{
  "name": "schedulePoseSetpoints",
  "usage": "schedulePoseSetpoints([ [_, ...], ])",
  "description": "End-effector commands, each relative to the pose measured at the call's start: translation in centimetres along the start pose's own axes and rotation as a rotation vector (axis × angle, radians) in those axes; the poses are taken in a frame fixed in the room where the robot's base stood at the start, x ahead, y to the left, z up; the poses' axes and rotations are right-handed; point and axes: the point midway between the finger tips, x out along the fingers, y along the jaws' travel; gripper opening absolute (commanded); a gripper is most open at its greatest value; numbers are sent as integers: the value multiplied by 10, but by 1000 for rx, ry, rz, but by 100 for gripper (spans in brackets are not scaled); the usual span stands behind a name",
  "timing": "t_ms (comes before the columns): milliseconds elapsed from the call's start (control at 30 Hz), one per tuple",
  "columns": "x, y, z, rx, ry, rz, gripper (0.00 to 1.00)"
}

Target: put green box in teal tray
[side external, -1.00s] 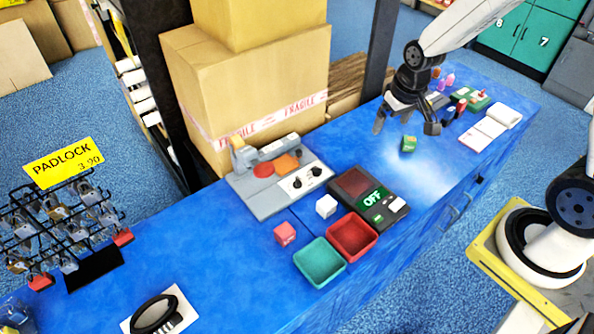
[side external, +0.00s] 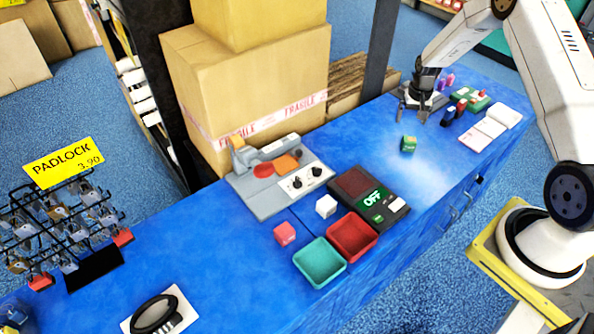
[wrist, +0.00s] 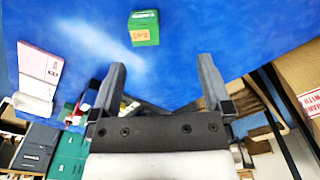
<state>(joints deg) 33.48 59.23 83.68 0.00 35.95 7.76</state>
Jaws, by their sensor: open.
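The green box (side external: 409,144) sits on the blue counter toward its right end, with an orange label on one face. In the wrist view the green box (wrist: 144,28) is ahead of the fingertips, a little left of centre between them. The teal tray (side external: 320,262) lies at the counter's front edge, left of the red tray, and looks empty. My gripper (side external: 414,114) is open and empty, behind the green box and apart from it. In the wrist view my gripper (wrist: 160,75) shows two parted fingers with nothing between them.
The red tray (side external: 352,236) adjoins the teal tray. A pink box (side external: 284,233), a white box (side external: 326,206), a black device reading OFF (side external: 369,197) and a grey machine (side external: 280,175) stand nearby. Large cartons (side external: 250,80) rise behind.

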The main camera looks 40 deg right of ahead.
Motion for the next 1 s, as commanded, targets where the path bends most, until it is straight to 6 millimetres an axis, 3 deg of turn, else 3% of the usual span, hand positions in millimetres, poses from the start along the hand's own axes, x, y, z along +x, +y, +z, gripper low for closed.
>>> schedulePoseSetpoints([
  [100, 17, 17, -8, 41, -14, 2, 100],
  [267, 26, 27, -12, 65, -19, 3, 100],
  [1000, 53, 27, -12, 66, -19, 3, 100],
])
